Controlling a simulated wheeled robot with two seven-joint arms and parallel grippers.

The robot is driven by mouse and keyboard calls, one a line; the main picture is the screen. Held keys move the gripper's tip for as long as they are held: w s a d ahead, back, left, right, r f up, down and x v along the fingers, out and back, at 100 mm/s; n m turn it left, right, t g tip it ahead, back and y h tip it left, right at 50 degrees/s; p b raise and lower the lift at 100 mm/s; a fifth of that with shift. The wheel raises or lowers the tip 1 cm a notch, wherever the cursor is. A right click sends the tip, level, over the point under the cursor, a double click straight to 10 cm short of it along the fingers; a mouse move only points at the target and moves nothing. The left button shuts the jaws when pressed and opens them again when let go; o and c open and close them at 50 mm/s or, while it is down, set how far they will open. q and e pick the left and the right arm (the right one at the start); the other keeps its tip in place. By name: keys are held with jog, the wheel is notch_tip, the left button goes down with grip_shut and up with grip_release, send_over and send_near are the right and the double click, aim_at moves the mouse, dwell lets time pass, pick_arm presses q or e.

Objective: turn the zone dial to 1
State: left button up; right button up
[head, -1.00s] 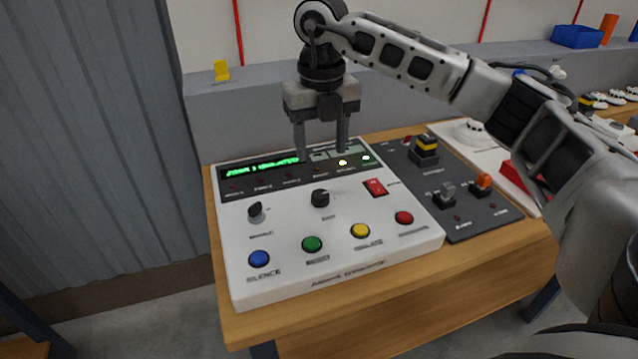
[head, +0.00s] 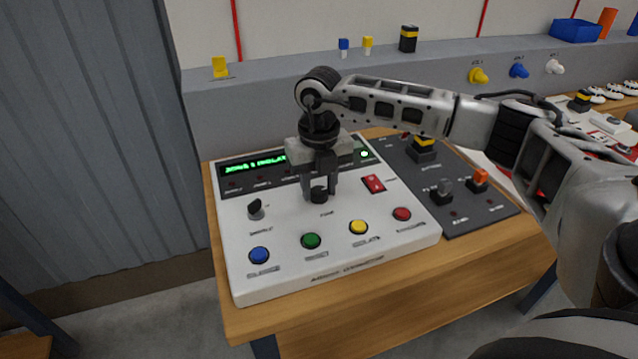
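The white control panel (head: 285,284) lies on the wooden table. A black dial (head: 319,195), the right one of two on the panel, sits between the fingertips of my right gripper (head: 320,192). The fingers point down, one on each side of this dial; I cannot tell whether they touch it. The label under it is too small to read. A second black dial (head: 255,209) stands free to the left. The green display (head: 252,165) is partly covered by my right gripper, its text unclear. My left gripper is not in view.
Blue (head: 259,255), green (head: 311,241), yellow (head: 358,227) and red (head: 402,214) buttons line the panel's front. A red rocker switch (head: 373,184) is close to the right of the gripper. A dark switch plate (head: 468,211) adjoins on the right.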

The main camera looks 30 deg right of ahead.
jog(key=c, duration=0.4)
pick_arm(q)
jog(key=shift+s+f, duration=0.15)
pick_arm(e)
jog(key=shift+c, duration=0.2)
